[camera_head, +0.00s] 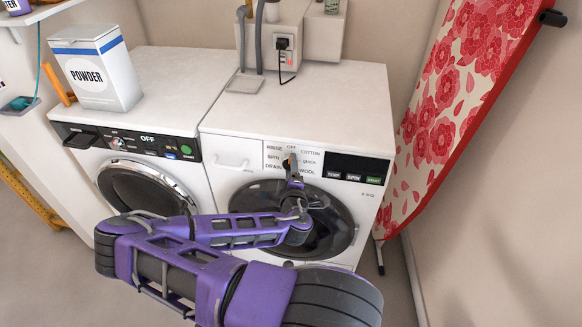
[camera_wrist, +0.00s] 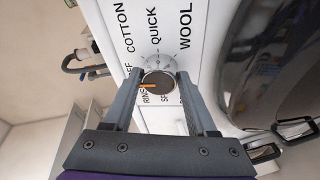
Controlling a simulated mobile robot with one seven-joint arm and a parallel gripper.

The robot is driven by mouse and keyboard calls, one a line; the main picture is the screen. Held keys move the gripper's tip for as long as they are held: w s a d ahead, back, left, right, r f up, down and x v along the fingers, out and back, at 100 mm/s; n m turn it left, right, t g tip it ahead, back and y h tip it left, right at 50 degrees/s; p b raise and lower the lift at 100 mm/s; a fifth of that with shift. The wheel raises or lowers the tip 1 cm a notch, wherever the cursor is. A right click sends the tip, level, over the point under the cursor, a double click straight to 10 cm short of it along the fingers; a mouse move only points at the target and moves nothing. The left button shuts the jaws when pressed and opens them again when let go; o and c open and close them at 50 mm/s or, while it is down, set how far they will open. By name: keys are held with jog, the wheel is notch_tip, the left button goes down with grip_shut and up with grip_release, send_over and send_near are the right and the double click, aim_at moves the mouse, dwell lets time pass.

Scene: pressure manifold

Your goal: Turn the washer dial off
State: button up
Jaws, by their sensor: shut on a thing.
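The washer (camera_head: 293,100) is the white machine on the right, with a dial (camera_wrist: 158,80) on its panel. The dial is dark and round with an orange pointer line. Labels around it include OFF, COTTON, QUICK, WOOL, RINSE, SPIN and DRAIN. In the wrist view the pointer points left, to the side where OFF and RINSE are printed; its exact mark is hard to tell. My gripper (camera_wrist: 155,77) is shut on the dial, one finger on each side. In the head view my gripper (camera_head: 292,165) reaches up to the panel and partly hides the dial.
A second white machine (camera_head: 178,85) with a black panel stands at left, a powder box (camera_head: 97,72) on top. A wall socket with a plug (camera_head: 283,43) is behind the washer. A red floral ironing board (camera_head: 457,95) leans at right. The washer's round door (camera_head: 335,225) is below the panel.

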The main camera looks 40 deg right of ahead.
dwell(0.3)
jog(key=o, duration=1.4)
jog(key=shift+c, duration=0.2)
